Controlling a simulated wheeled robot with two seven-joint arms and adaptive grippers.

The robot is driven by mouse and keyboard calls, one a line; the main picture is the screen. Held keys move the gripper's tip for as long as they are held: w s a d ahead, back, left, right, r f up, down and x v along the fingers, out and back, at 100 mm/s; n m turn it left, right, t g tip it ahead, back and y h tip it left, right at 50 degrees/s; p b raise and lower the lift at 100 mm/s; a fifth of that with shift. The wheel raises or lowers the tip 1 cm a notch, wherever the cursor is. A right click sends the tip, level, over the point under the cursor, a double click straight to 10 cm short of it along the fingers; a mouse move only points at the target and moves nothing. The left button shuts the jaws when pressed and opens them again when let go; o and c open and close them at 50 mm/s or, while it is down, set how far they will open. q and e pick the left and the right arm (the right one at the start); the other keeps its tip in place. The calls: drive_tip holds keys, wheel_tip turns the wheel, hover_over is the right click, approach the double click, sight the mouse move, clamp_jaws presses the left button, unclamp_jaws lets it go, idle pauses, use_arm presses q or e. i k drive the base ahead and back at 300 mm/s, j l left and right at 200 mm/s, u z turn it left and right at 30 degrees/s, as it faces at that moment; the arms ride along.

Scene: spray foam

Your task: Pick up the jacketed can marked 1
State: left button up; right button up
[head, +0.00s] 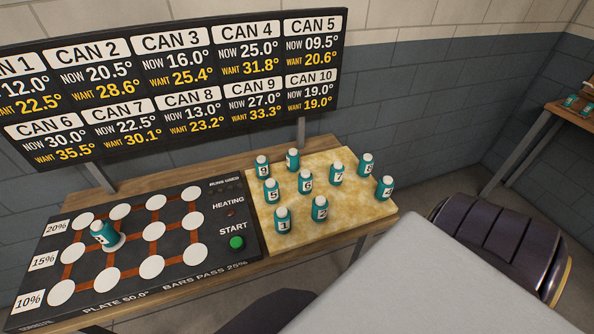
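The can marked 1 (283,221) stands upright at the front left of a yellowish mottled pad. It has a teal jacket, a white top and a white label with a dark 1. The can marked 2 (320,208) stands to its right, and the can marked 5 (271,191) stands behind it, both apart from it. Nothing covers the can marked 1. Neither of my gripper's fingertips shows in the head view.
The pad (345,223) holds several similar cans. Left of it is a black heating panel (226,212) with white discs, a green START button (236,242) and one can (102,234) on a disc. A temperature board (200,90) stands behind.

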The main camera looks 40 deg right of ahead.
sight(282, 217)
drive_tip(key=i+z, duration=0.1)
drive_tip(key=z, duration=0.3)
drive_tip(key=i+l+z, duration=0.1)
drive_tip(key=z, duration=0.3)
drive_tip(key=i+z, duration=0.15)
drive_tip(key=z, duration=0.2)
